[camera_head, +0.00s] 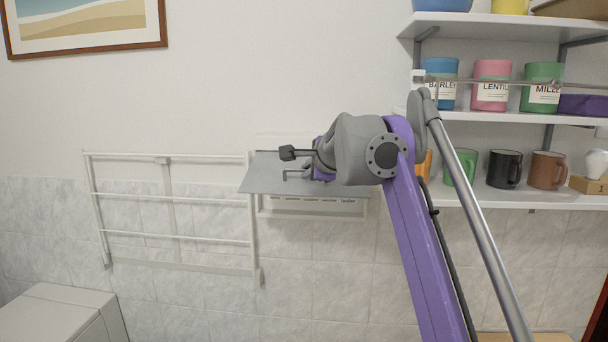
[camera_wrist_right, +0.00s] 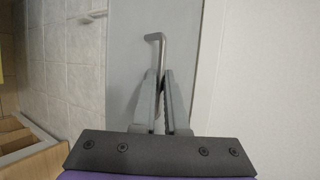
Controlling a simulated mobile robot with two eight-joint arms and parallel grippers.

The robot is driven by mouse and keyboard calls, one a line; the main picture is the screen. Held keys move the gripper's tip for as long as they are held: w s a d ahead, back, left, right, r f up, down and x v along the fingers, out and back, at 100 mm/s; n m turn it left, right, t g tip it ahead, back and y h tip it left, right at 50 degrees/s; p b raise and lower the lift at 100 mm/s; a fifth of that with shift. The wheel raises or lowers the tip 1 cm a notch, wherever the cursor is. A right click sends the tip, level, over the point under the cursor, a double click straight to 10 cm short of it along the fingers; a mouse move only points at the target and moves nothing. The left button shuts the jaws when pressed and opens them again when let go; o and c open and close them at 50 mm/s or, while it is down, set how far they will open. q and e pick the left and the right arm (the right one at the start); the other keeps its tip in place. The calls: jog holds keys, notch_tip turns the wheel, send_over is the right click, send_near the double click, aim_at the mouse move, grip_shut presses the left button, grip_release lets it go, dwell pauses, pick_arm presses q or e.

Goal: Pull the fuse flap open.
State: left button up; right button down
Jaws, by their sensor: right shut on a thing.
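The fuse flap (camera_head: 262,178) is a flat grey panel in front of the wall. It is swung out from a shallow pale box (camera_head: 310,212), and a row of small dark marks shows below its edge. My right gripper (camera_head: 292,165) is at the flap's right part. In the right wrist view, the gripper (camera_wrist_right: 160,85) is shut on a bent grey handle (camera_wrist_right: 157,42), with the grey flap face (camera_wrist_right: 125,50) behind it. My left gripper is not in view.
A white drying rack (camera_head: 170,195) hangs on the wall just left of the flap. Shelves (camera_head: 500,115) with canisters and mugs stand to the right, close to my right arm. A white appliance (camera_head: 55,310) is at the lower left.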

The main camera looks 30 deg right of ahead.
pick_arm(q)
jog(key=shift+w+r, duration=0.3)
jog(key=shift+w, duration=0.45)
pick_arm(e)
jog(key=shift+d+r+g+y, duration=0.1)
jog(key=shift+r+g+y, duration=0.2)
jog(key=shift+r+g, duration=0.25)
jog(key=c, duration=1.3)
grip_release()
jog(key=o, duration=0.4)
jog(key=shift+w+f, duration=0.15)
jog(key=shift+w, duration=0.05)
jog(key=shift+c, duration=0.2)
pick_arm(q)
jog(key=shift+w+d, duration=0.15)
pick_arm(e)
jog(key=shift+s, duration=0.1)
